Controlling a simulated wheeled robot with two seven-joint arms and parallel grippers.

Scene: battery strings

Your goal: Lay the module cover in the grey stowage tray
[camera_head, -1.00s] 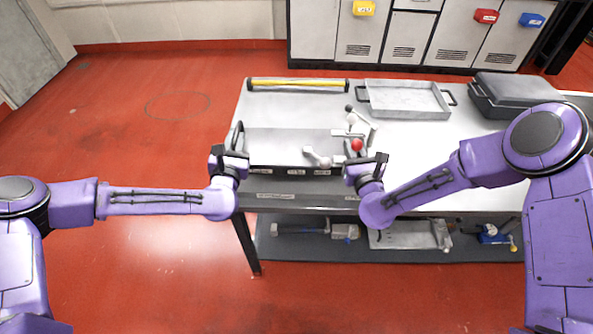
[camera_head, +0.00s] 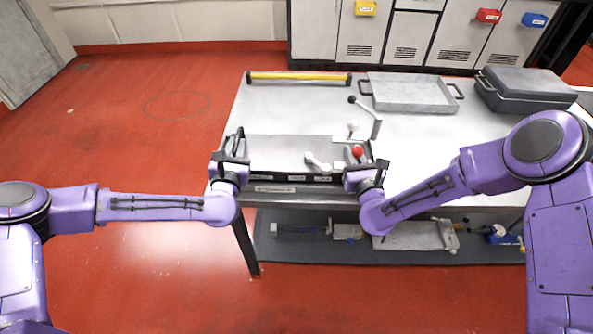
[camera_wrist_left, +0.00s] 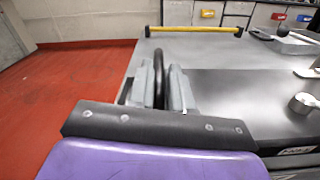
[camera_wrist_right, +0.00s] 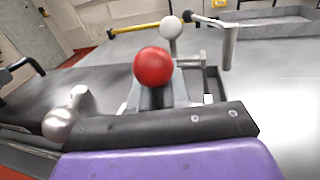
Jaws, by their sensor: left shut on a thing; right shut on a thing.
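The module cover (camera_head: 280,150) is a flat grey panel above a dark labelled front face, at the table's front. My left gripper (camera_head: 232,158) is shut on the black loop handle (camera_wrist_left: 159,82) at the cover's left end. My right gripper (camera_head: 366,168) is shut at the cover's right end; the red ball knob (camera_wrist_right: 154,66) hides the grip itself in the right wrist view. I cannot tell if the cover is clear of what lies under it. The grey stowage tray (camera_head: 388,103) stands empty at the table's back right, with black side handles.
A silver lever (camera_head: 318,162), the red knob and a white knob (camera_head: 352,127) stand close to the cover's right part. A black-knobbed lever (camera_head: 366,112) rises between cover and tray. A dark case (camera_head: 525,85) sits right of the tray, a yellow bar (camera_head: 300,78) at the back left.

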